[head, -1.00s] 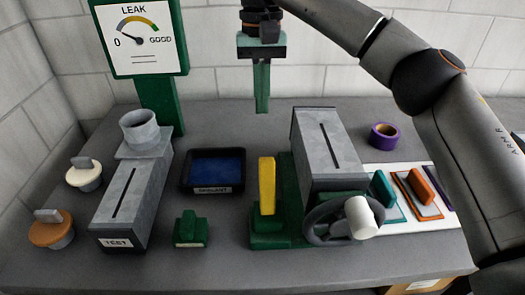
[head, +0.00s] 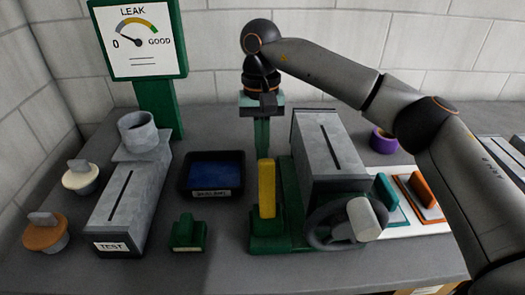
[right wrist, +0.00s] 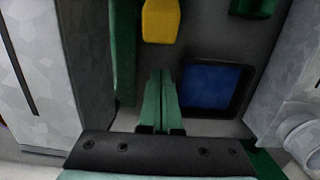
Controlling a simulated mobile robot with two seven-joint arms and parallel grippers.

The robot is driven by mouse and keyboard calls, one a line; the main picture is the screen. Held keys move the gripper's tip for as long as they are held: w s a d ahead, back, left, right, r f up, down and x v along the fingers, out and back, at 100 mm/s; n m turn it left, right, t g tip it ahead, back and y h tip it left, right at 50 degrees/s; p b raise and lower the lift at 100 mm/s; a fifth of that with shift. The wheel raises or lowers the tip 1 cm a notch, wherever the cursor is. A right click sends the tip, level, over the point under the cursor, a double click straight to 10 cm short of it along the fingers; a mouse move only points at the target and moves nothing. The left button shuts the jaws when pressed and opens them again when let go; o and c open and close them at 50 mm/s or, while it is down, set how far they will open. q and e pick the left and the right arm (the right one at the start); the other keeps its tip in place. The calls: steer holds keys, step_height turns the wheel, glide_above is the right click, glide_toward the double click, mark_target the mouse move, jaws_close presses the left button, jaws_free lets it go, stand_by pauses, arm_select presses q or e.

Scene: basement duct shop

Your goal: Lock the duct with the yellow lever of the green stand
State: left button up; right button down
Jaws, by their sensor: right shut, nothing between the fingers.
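The yellow lever (head: 266,188) stands upright on the green stand (head: 270,240), at the front centre of the bench. It also shows at the top of the right wrist view (right wrist: 161,20). A grey duct (head: 330,150) with a dark slot in its top sits in the stand, right of the lever. A dark handwheel with a white knob (head: 364,218) is at the duct's front. My right gripper (head: 262,148) points down behind the lever, apart from it. Its green fingers (right wrist: 160,100) are shut and empty. My left gripper is not in view.
A blue-filled black tray (head: 183,190) lies left of the stand, near a small green block (head: 188,233). A grey TEST duct (head: 130,205) and leak gauge (head: 140,40) stand at left.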

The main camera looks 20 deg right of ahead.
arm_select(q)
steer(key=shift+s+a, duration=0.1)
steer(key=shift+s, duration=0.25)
arm_select(e)
steer(key=s+r, duration=0.1)
steer(key=s+a+r, duration=0.1)
steer(key=s, duration=0.1)
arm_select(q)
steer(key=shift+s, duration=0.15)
arm_select(e)
steer(key=shift+r, duration=0.1)
